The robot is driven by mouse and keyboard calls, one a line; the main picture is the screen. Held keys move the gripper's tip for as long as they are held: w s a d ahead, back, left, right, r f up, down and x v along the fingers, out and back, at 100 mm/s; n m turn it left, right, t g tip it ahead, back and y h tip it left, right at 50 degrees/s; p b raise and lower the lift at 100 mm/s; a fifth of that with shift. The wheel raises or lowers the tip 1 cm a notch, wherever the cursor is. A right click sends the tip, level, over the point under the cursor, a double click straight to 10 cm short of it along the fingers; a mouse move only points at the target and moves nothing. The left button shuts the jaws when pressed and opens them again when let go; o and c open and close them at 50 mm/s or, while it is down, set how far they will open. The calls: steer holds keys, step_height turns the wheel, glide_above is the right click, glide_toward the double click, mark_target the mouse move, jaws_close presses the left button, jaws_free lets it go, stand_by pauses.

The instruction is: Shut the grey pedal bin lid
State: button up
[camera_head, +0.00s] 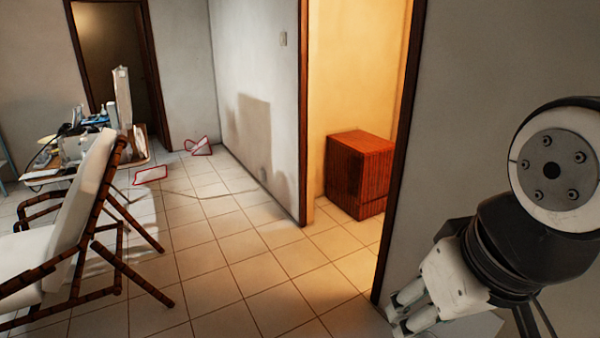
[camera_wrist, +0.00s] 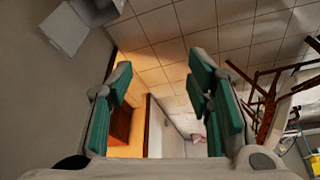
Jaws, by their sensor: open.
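My gripper (camera_head: 402,312) is at the lower right of the head view, low in front of the wall beside the doorway. In the wrist view my gripper (camera_wrist: 162,82) shows its two green-padded fingers wide apart, with nothing between them. A pale grey, box-like thing (camera_wrist: 64,27) is at the upper left of the wrist view, near the wall and apart from the fingers. It may be the pedal bin. A pale grey flat surface (camera_head: 478,329) shows partly below my gripper in the head view, mostly hidden. I cannot tell the lid's angle.
A doorway with a dark frame opens onto a lit room with a red-brown cabinet (camera_head: 359,174). A reclining chair (camera_head: 75,205) stands at the left, with a cluttered table (camera_head: 50,172) behind it. Red-edged items (camera_head: 200,147) lie on the far floor. The middle tiled floor is mostly clear.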

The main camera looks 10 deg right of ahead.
steer(key=w, duration=0.2)
steer(key=w+b, duration=0.1)
steer(key=shift+d+f+m, duration=0.2)
steer(key=shift+d+m, duration=0.05)
steer(key=shift+m, duration=0.05)
jaws_close()
steer(key=w+d+f+m+b, duration=0.2)
steer(key=w+d+f+b, duration=0.15)
steer(key=w+d, duration=0.4)
steer(key=w+d+f+m+b, duration=0.25)
steer(key=w+d+f, duration=0.2)
steer(key=w, duration=0.55)
steer(key=w+d+f+m+b, duration=0.2)
steer(key=w+d+f+m, duration=0.15)
steer(key=w+d, duration=0.35)
steer(key=w+d+f+m+h+b, duration=0.1)
steer(key=w+d+f+b, duration=0.1)
steer(key=w+d+f, duration=0.35)
steer(key=w+d+f+m+h+b, duration=0.1)
steer(key=w+d+f+m+b, duration=0.1)
steer(key=d+f, duration=0.6)
steer(key=d+f+m+g+h+b, duration=0.2)
steer(key=d+f+b, duration=0.5)
steer(key=d+f, duration=1.7)
steer(key=shift+d+f+h, duration=0.4)
steer(key=shift+d+h, duration=0.5)
